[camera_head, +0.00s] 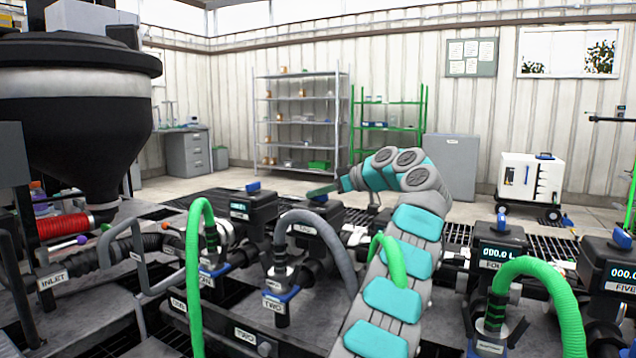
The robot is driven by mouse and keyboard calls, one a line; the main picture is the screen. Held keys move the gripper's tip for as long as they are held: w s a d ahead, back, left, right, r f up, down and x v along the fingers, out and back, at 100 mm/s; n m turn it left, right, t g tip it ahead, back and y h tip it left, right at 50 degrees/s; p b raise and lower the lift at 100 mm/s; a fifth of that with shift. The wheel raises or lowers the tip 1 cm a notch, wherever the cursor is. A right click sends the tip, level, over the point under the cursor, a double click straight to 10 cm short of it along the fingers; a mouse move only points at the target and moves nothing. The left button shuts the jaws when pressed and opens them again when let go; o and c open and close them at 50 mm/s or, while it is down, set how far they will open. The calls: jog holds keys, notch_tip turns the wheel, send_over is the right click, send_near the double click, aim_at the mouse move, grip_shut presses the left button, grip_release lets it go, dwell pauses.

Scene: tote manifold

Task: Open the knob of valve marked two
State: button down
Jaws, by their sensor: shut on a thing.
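The valve marked two is a black box (298,213) with a blue knob (319,198) on top. A grey hose (338,240) arches in front of it, with a "TWO" tag (273,304) at its lower end. My teal and grey arm reaches up from the bottom and bends left at the top. My gripper (320,191) is at the blue knob and shut on it.
Valve one's blue knob (253,186) is close on the left, behind a green hose (194,270). Valve four (498,240) and valve five (610,262) stand on the right with a green hose (555,285). My arm covers the area between two and four.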

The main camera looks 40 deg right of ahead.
jog(key=shift+n+y+p, duration=0.4)
jog(key=shift+y+p, duration=0.1)
jog(key=shift+r, duration=0.1)
jog(key=c, duration=0.8)
grip_release()
jog(key=shift+a+m+h+b, duration=0.15)
jog(key=shift+m+h+b, duration=0.2)
jog(key=shift+b, duration=0.5)
